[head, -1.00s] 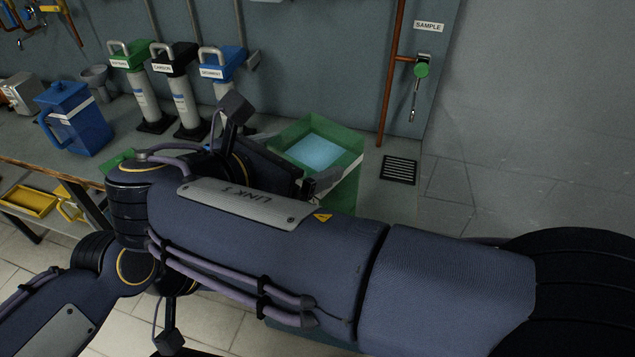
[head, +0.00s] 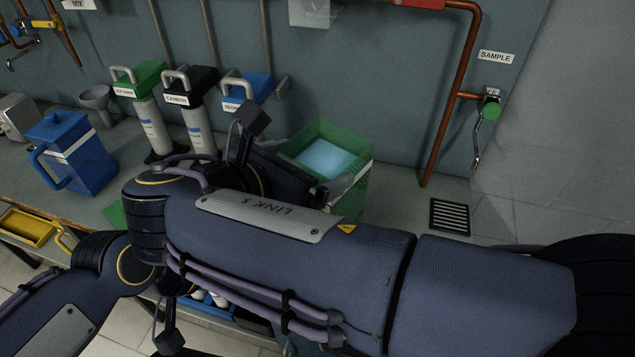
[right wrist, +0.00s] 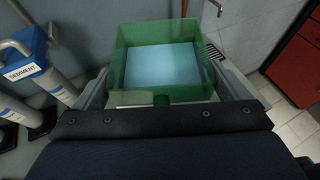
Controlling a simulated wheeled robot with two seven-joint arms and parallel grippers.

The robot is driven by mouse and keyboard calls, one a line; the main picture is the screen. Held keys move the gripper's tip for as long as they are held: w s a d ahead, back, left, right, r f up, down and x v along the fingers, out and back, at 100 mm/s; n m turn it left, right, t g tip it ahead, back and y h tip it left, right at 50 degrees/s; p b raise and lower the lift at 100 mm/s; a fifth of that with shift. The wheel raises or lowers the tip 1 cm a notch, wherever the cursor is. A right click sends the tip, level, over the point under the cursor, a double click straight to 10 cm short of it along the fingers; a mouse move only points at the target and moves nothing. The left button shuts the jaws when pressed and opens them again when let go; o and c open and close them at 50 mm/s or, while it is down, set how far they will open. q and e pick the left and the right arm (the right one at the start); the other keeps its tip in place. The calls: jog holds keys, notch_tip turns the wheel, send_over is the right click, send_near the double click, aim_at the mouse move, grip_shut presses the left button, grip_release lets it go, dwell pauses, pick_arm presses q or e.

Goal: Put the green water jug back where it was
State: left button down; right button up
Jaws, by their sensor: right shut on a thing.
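The green water jug (head: 357,192) is a square, see-through green vessel, open at the top, with pale blue water inside. It stands right of the filter housings in the head view, its lower part hidden by my right arm. In the right wrist view the jug (right wrist: 165,95) sits upright between the two fingers of my right gripper (right wrist: 163,98), which is shut on it. I cannot tell whether its base touches the counter. A flat green patch (head: 114,215) lies on the counter at left, partly behind my arm. My left gripper is not in view.
Green, black and blue-topped filter housings (head: 198,125) stand by the wall, left of the jug. A blue jug (head: 88,165) and a grey funnel (head: 96,97) stand further left. A floor-style grate (head: 450,216) lies right, below the sample tap (head: 490,108).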

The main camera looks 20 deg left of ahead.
aim_at(368, 167)
jog(key=w+d+f, duration=0.1)
jog(key=d, duration=0.1)
jog(key=w+d, duration=0.1)
jog(key=d, duration=0.1)
jog(key=w+d+f, duration=0.1)
jog(key=d, duration=0.1)
jog(key=shift+d+f, duration=0.2)
jog(key=shift+f, duration=0.1)
jog(key=w+d+f, duration=0.1)
jog(key=d+f, duration=0.3)
jog(key=f, duration=0.5)
jog(key=shift+w, duration=0.4)
jog(key=shift+d+f, duration=0.1)
jog(key=shift+f, duration=0.05)
jog(key=o, duration=1.1)
jog(key=shift+f, duration=0.2)
jog(key=shift+r, duration=0.1)
jog(key=b+v, duration=0.1)
jog(key=v, duration=1.1)
jog(key=shift+s, duration=0.1)
